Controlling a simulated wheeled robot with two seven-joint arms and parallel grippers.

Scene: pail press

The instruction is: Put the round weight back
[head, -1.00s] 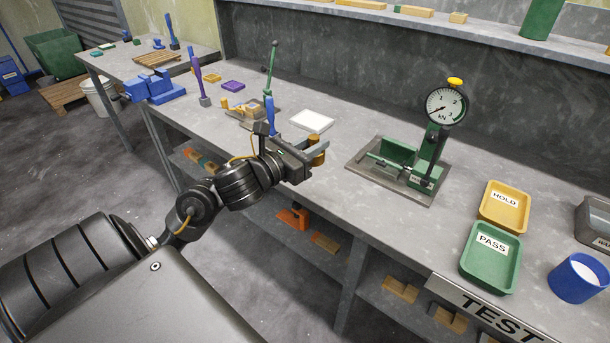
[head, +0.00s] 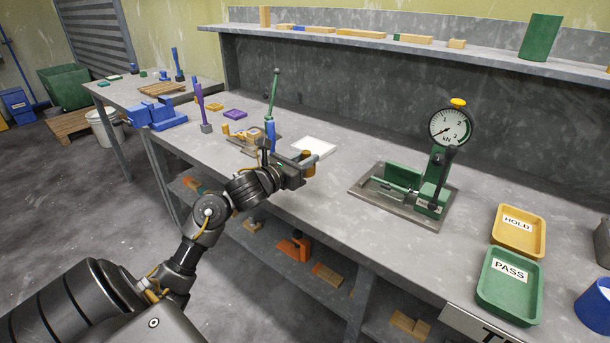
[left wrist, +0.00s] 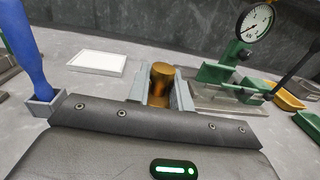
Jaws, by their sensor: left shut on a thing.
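My left gripper (head: 307,166) is shut on the round weight (head: 309,157), a small brass-coloured cylinder. In the left wrist view the round weight (left wrist: 161,84) stands upright between the two grey fingers. I hold it over the bench, just in front of a white square pad (head: 323,147). The pad (left wrist: 97,63) lies to the left of the weight in the left wrist view. Whether the weight touches anything below is hidden. My right gripper is not in view.
The green press with its dial gauge (head: 450,127) stands to the right. The HOLD tray (head: 541,235) and PASS tray (head: 531,312) are farther right. A fixture with a blue-handled tool (head: 270,134) stands left of the gripper. The bench between gripper and press is clear.

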